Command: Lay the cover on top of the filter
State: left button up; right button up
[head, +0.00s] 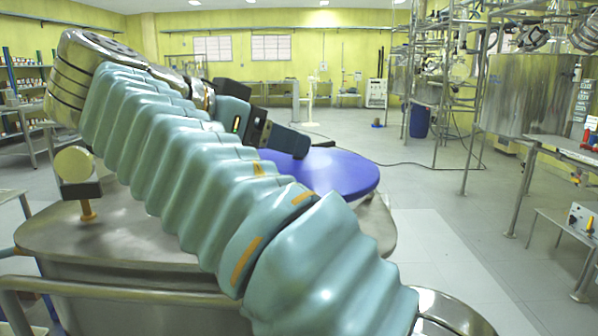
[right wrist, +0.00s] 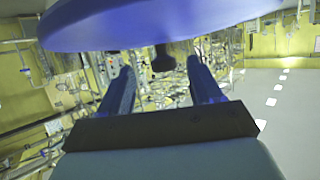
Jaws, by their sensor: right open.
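A blue-purple round cover (head: 345,175) shows behind my right arm in the head view, over the right part of a metal vessel top (head: 150,235), probably the filter. I cannot tell whether they touch. The right gripper (head: 297,143) is by the cover's far left edge, its fingers pointing right. In the right wrist view the cover (right wrist: 160,22) fills the top. A dark knob (right wrist: 163,58) on it shows between the spread, open fingers (right wrist: 159,68), apart from them. My arm hides much of the vessel and the cover's left part. The left gripper is not in view.
A metal rail (head: 120,286) runs along the vessel's near side. A round cream fitting (head: 74,165) stands at its left edge. A bench (head: 565,150) and steel tanks (head: 525,95) stand at the right. The floor (head: 430,240) right of the vessel is clear.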

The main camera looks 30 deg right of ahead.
jog(key=x, duration=0.5)
jog(key=shift+w, duration=0.25)
jog(key=c, duration=1.1)
